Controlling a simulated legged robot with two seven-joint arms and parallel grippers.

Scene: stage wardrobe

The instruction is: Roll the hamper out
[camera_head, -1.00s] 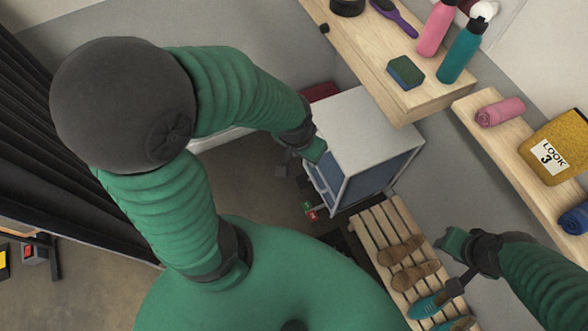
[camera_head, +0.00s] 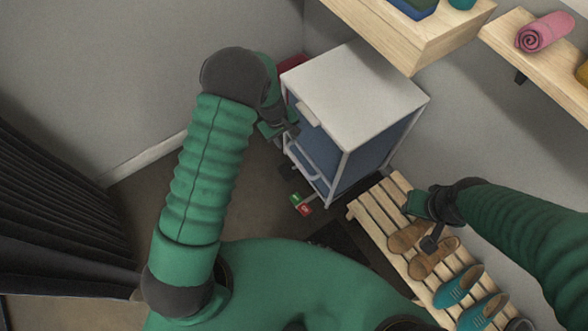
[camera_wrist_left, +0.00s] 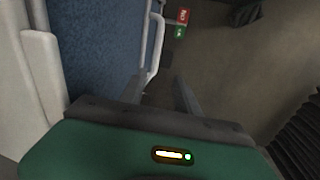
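The hamper (camera_head: 352,95) is a boxy cart with a white lid, a white tube frame and blue fabric sides, standing on the floor by the wall. Its blue side (camera_wrist_left: 95,45) and white frame tube (camera_wrist_left: 153,45) fill the left of the left wrist view. A small red and green tag (camera_head: 301,205) sits low at its front corner; it also shows in the left wrist view (camera_wrist_left: 181,23). My left gripper (camera_head: 290,130) is at the hamper's left face, its fingers apart with nothing clearly between them. My right gripper (camera_head: 418,208) is over the slatted bench, its fingers unclear.
The slatted bench (camera_head: 375,215) with several shoes stands right of the hamper. A wooden shelf (camera_head: 440,35) overhangs its right rear, and another with a pink roll (camera_head: 543,33) is at right. A dark curtain (camera_head: 65,225) hangs at left. Floor (camera_head: 150,195) left of the hamper looks clear.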

